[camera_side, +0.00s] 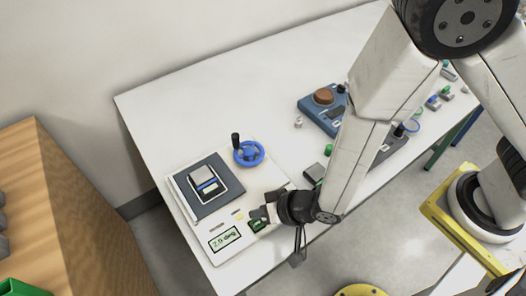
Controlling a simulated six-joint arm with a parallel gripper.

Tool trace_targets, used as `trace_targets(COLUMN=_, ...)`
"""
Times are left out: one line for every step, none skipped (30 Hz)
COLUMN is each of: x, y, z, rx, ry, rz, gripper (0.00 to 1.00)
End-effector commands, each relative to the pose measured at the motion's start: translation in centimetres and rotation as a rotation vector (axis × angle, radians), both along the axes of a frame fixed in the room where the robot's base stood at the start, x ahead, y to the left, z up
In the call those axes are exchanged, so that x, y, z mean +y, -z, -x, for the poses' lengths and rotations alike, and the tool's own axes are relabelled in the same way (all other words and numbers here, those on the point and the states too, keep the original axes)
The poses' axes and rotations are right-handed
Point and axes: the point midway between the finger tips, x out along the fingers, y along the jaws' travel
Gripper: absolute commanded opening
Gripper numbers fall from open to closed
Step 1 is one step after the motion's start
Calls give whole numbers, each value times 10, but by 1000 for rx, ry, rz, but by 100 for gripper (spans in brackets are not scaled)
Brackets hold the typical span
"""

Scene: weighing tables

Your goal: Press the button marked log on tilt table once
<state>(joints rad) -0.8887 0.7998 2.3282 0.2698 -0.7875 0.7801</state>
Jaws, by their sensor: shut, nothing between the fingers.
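The tilt table (178,193) is a pale flat unit at the front left of the white bench. It carries a dark plate with a small white-and-black block (205,185), a blue handwheel (249,153) with a black knob, and a display (224,239) reading about 2.0 deg. My gripper (257,222) is shut and empty. It is low over the front right corner of the tilt table, by a small green part (257,226). Whether it touches that part, I cannot tell. Small yellow and grey marks lie just left of the gripper. No log label is legible.
A blue device (318,112) with a round brown top stands further back. A grey device and several small coloured items sit along the right edge, partly behind my arm. A wooden surface (70,220) is at the left. The middle of the bench (200,110) is clear.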

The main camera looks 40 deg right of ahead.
Motion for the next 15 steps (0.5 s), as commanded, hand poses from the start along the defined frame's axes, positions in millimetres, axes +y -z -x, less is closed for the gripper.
trace_targets(x=0, y=-4, z=0, rx=-1, ry=0, rz=-1, gripper=0)
trace_targets(x=0, y=-6, z=0, rx=0, ry=-1, rz=-1, gripper=0)
trace_targets(x=0, y=-9, z=0, rx=-1, ry=0, rz=-1, gripper=0)
trace_targets(x=0, y=-11, z=0, rx=-1, ry=0, rz=-1, gripper=0)
trace_targets(x=0, y=-13, z=0, rx=-1, ry=0, rz=-1, gripper=0)
trace_targets(x=0, y=-16, z=0, rx=0, ry=-1, rz=-1, gripper=0)
trace_targets(x=0, y=-17, z=0, rx=0, ry=-1, rz=-1, gripper=0)
trace_targets(x=0, y=-19, z=0, rx=0, ry=-1, rz=-1, gripper=0)
trace_targets(x=0, y=-20, z=0, rx=0, ry=0, rz=0, gripper=0)
trace_targets(x=0, y=-21, z=0, rx=1, ry=-1, rz=0, gripper=0)
trace_targets(x=0, y=-22, z=0, rx=1, ry=-1, rz=0, gripper=0)
trace_targets(x=0, y=-22, z=0, rx=1, ry=-1, rz=0, gripper=0)
trace_targets(x=0, y=-22, z=0, rx=1, ry=-1, rz=0, gripper=0)
trace_targets(x=0, y=-22, z=0, rx=1, ry=-1, rz=0, gripper=0)
trace_targets(x=0, y=-22, z=0, rx=1, ry=-1, rz=0, gripper=0)
